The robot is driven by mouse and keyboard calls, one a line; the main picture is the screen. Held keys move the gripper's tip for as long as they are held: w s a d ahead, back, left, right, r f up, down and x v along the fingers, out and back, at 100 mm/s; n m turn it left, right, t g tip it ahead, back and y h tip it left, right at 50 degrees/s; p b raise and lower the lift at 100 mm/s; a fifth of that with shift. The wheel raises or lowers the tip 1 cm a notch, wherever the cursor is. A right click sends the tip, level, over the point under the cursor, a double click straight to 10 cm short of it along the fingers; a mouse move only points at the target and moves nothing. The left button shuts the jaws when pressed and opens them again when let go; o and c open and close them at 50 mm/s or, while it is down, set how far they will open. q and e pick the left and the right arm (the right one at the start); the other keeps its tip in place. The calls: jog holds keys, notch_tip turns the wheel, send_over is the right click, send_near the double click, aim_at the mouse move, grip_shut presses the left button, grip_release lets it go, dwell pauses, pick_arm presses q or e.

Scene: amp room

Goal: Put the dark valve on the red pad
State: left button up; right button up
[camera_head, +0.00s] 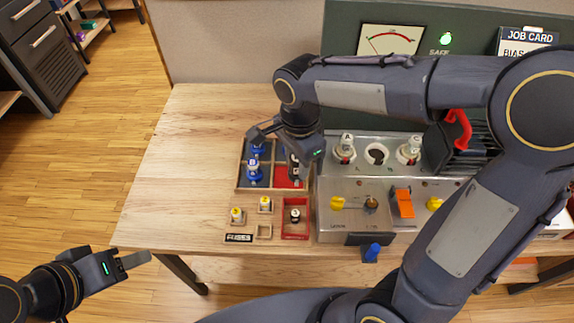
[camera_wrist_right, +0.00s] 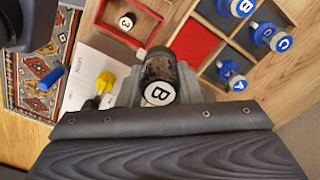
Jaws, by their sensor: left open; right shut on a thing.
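The dark valve (camera_wrist_right: 160,82), with a white B disc on top, is between the fingers of my right gripper (camera_wrist_right: 158,88). In the head view my right gripper (camera_head: 293,160) is over the right side of the divided wooden tray (camera_head: 238,172), and the arm hides part of the valve. The red pad (camera_head: 283,181) lies in a front compartment of that tray. It shows bare in the right wrist view (camera_wrist_right: 195,42), beside the held valve. How far the valve is above the pad is unclear. My left gripper (camera_head: 128,262) is open and empty, off the table's front left.
Several blue valves (camera_wrist_right: 265,34) stand in the tray's other compartments. A fuse tray with a red section (camera_head: 295,230) lies in front. The metal amp (camera_head: 335,185), right of the tray, has two valves and an empty socket (camera_head: 377,154). The table's left side (camera_head: 185,150) is clear.

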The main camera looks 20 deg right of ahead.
jog(key=w+f, duration=0.7)
jog(key=shift+f, duration=1.45)
jog(key=shift+f, duration=0.2)
jog(key=o, duration=1)
